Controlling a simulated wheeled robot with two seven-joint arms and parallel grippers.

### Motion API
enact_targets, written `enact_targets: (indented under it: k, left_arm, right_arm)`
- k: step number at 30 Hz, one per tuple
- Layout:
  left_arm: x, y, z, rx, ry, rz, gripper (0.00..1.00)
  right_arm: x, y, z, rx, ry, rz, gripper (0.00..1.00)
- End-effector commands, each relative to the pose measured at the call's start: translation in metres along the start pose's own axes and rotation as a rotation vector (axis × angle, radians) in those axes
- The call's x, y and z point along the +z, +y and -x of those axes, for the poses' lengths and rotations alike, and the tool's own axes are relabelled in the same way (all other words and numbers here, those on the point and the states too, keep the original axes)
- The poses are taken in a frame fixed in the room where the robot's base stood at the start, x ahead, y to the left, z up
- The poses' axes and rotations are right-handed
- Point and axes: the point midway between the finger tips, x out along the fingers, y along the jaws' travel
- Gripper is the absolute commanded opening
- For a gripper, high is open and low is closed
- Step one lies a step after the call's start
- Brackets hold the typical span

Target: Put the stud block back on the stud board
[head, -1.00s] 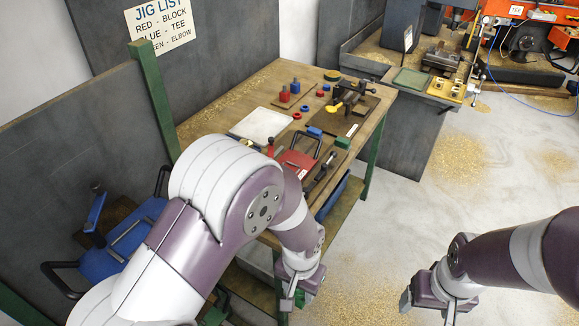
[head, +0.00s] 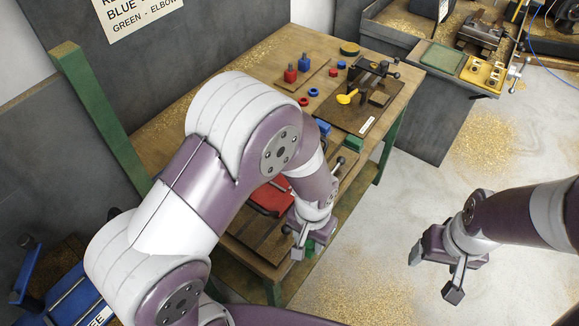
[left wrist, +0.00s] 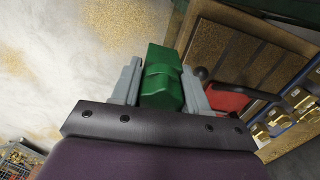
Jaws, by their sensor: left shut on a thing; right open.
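My left gripper (head: 304,240) is shut on a green block, which I take to be the stud block (left wrist: 162,80). The block stands between the two grey fingers in the left wrist view, and a bit of it shows below the gripper in the head view. The gripper is in front of the workbench's near edge. A small board (head: 285,94) toward the back of the bench carries a red block (head: 290,75) and a blue block (head: 304,65); it looks like the stud board. My right gripper (head: 434,270) is open and empty over the floor.
Red and blue rings (head: 313,92) lie near the board. A dark plate with a clamp and yellow handle (head: 346,98) stands right of them. Another green block (head: 353,143) sits at the bench's right edge.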

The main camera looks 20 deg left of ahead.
Motion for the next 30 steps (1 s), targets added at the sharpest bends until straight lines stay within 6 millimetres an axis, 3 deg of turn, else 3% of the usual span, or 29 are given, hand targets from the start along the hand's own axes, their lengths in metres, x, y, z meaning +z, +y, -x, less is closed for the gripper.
enact_targets:
  k: [5, 18, 30]
  left_arm:
    - [-0.001, -0.018, -0.006, 0.0, -0.002, 0.004, 0.0]
    - [-0.007, -0.094, -0.047, 0.0, 0.0, 0.004, 0.0]
    - [-0.01, -0.13, -0.067, 0.0, -0.001, 0.003, 0.0]
  right_arm:
    - [0.0, 0.0, 0.007, 0.0, 0.0, 0.0, 0.75]
    - [-0.003, 0.0, 0.025, 0.0, 0.0, 0.0, 0.75]
    - [-0.004, 0.0, 0.035, 0.0, 0.0, 0.0, 0.75]
